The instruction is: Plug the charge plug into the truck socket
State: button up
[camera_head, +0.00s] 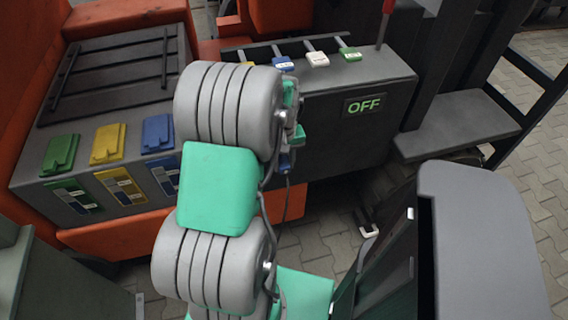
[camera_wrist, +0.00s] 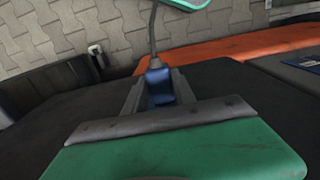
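My gripper (camera_wrist: 158,92) is shut on a blue charge plug (camera_wrist: 159,82), which sits between its two grey fingers. A dark cable runs from the plug's far end. In the head view my arm hides most of the gripper; a bit of blue, likely the plug (camera_head: 286,162), shows beside the arm with the cable hanging below. Truck sockets sit in the front face of a grey box on the orange truck: green (camera_head: 75,196), yellow (camera_head: 121,186) and blue (camera_head: 164,176), the blue one partly behind my arm. Matching coloured flaps lie above them. The plug is apart from these sockets, to their right.
A dark cabinet (camera_head: 345,110) with a lit OFF sign (camera_head: 365,105) stands right of the sockets. Several coloured-tip levers (camera_head: 317,59) and a red-handled lever (camera_head: 387,12) rise from its top. A dark step (camera_head: 455,135) is at right. Paving (camera_head: 315,240) lies below.

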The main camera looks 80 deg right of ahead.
jog(key=o, duration=0.5)
notch_tip(320, 180, up, 8)
jog(key=shift+f, duration=0.1)
dwell(0.6)
